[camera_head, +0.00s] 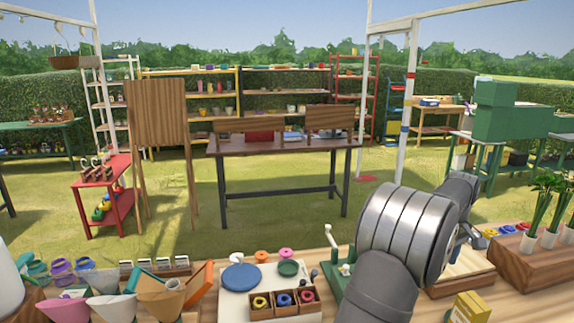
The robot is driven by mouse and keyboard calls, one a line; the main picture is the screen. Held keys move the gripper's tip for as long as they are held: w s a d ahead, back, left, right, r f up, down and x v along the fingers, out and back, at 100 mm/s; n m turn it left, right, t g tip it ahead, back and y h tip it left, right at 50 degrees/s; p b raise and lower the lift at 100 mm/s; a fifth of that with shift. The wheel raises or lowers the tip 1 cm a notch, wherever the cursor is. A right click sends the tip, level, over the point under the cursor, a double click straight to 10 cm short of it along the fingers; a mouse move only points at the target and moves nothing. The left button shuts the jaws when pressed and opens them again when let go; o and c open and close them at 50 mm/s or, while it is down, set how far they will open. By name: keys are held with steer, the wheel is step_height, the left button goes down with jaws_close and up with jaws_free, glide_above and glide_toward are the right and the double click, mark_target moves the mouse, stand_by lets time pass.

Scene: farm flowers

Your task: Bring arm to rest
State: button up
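My arm (408,228) rises from the bottom right of centre. Its large silver joint is in front, and a smaller grey link shows behind it to the right. My gripper cannot be made out; the end of the arm is hidden behind the joint or out of view. No held thing can be seen. The wooden worktable (330,228) lies under and around the arm.
Near the arm are a green tool with a white lever (336,264), a wooden box of coloured rolls (285,302), a yellow box (468,308) and a wooden block of potted stems (535,255). Paper cones (115,306) crowd the left. Open grass lies beyond the table.

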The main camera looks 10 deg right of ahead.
steer(key=w+a+n, duration=0.3)
steer(key=w+a, duration=1.3)
steer(key=a, duration=0.2)
steer(key=shift+w+n, duration=0.2)
steer(key=shift+n, duration=0.1)
